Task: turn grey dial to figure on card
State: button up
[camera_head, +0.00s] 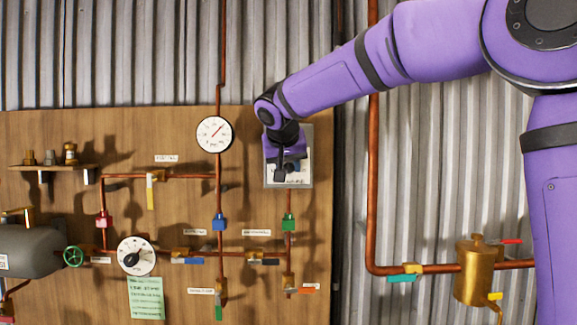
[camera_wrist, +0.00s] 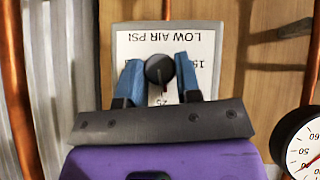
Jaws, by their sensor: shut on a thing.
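The grey dial (camera_wrist: 159,70) is a round dark knob on a white plate (camera_wrist: 205,42) marked "LOW AIR PSI", which shows upside down in the wrist view. A thin red mark on the knob points down in that view, toward a partly hidden figure. My gripper (camera_wrist: 160,66) has its blue fingers shut on either side of the dial. In the head view my gripper (camera_head: 285,165) covers the dial and much of the plate (camera_head: 303,150). A green card (camera_head: 146,298) hangs low on the board; its writing is too small to read.
Copper pipes with several coloured valve handles cross the wooden board (camera_head: 60,130). A brass tank (camera_head: 473,270) stands on a pipe at right.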

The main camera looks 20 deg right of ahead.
jog(key=n+h, duration=0.1)
jog(key=h, duration=0.2)
jog(key=shift+a+n+g, duration=0.3)
jog(key=shift+n+g, duration=0.1)
jog(key=n+h, duration=0.1)
jog(key=h, duration=0.1)
jog(key=n+h, duration=0.1)
jog(key=shift+w+a+f+h, duration=0.1)
jog(key=shift+a+f+h, duration=0.1)
jog(key=shift+h, duration=0.2)
jog(key=shift+f+n+t+h, duration=0.2)
jog(key=shift+n+t+h, duration=0.15)
jog(key=shift+n+h, duration=1.15)
jog(key=shift+f+n+t+h, duration=0.2)
jog(key=shift+n+t+h, duration=0.15)
jog(key=shift+n+h, duration=1.15)
jog(key=o, duration=0.9)
jog(key=v, duration=1)
jog(key=shift+a+f, duration=0.25)
jog(key=shift+a, duration=0.05)
